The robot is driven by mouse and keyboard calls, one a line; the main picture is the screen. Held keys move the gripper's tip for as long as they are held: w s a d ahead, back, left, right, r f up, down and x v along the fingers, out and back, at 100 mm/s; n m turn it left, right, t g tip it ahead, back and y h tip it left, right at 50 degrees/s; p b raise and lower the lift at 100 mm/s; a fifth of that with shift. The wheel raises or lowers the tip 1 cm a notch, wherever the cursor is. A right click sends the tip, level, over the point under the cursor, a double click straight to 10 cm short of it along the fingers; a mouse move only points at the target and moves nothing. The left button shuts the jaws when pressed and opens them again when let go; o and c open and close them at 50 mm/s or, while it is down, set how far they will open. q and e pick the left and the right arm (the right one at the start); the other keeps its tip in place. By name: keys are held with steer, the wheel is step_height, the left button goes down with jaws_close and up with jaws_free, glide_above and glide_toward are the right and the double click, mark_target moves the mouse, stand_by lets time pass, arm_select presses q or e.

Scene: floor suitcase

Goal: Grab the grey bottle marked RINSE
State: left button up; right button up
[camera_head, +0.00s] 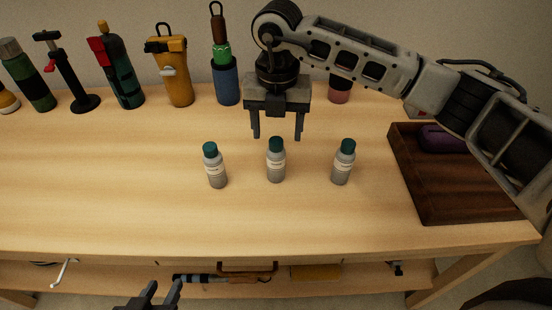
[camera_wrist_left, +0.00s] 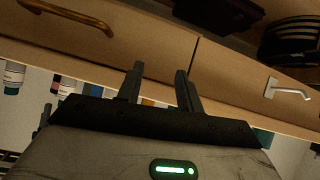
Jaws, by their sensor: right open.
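Three grey bottles with teal caps and pale labels stand upright in a row on the wooden table: a left one (camera_head: 215,173), a middle one (camera_head: 276,172) and a right one (camera_head: 342,172). Their label text is too small to read, so I cannot tell which is marked RINSE. My right gripper (camera_head: 277,136) points down with its fingers apart, empty, its tips close to the middle bottle's cap in the picture. My left gripper (camera_head: 161,292) is low in front of the table, fingers apart and empty; it also shows in the left wrist view (camera_wrist_left: 160,78).
A dark wooden tray (camera_head: 455,207) with a purple item (camera_head: 443,139) is at the right. Several tools and flasks, including an orange one (camera_head: 174,80), line the back. The table's front left is clear. Drawer fronts (camera_wrist_left: 235,75) face my left gripper.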

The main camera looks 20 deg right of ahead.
mark_target(276, 152)
steer(key=shift+s+a+f+p, duration=0.1)
steer(key=shift+f+p, duration=0.3)
steer(key=shift+f, duration=2.95)
steer(key=c, duration=1.1)
